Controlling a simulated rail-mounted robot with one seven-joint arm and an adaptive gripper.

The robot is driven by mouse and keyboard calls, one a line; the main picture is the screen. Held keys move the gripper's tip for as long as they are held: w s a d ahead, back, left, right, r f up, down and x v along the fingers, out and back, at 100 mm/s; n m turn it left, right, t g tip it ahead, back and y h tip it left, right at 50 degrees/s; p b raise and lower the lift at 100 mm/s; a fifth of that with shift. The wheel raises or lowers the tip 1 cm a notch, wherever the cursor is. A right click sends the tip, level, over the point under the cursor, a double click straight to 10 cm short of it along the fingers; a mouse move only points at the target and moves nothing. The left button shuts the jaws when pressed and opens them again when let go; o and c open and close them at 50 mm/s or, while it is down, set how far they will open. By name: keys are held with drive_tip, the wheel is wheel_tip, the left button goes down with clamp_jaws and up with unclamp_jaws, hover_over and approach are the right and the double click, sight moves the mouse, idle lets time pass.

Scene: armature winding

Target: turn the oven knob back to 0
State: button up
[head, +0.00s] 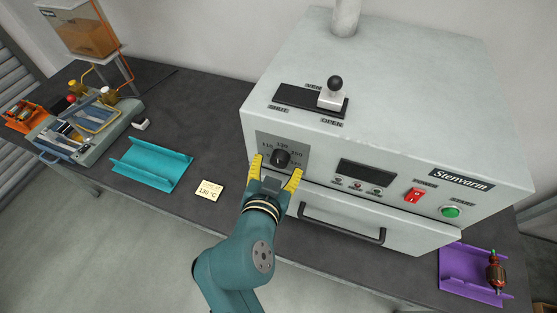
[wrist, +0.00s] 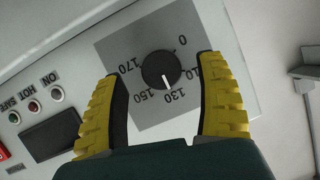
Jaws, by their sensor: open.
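The oven knob (head: 280,158) is a round black dial on a grey scale plate on the oven's front. In the wrist view the knob (wrist: 160,70) has a white pointer mark that appears to point toward 130. The 0 mark (wrist: 181,41) is on the upper right side of the scale there. My gripper (head: 277,170) is open in front of the knob, its yellow fingers on either side. In the wrist view the fingers of my gripper (wrist: 160,75) flank the knob with a gap on both sides; no contact shows.
The oven (head: 390,100) has a slide lever (head: 333,95) on top, a red switch (head: 415,196), a green button (head: 450,211) and a drawer handle (head: 340,225) below. A note (head: 209,190) reading 130 °C, a teal tray (head: 150,165) and a purple tray (head: 460,280) lie on the bench.

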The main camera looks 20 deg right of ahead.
drive_tip(key=shift+x, duration=1.2)
drive_tip(key=c, duration=1.2)
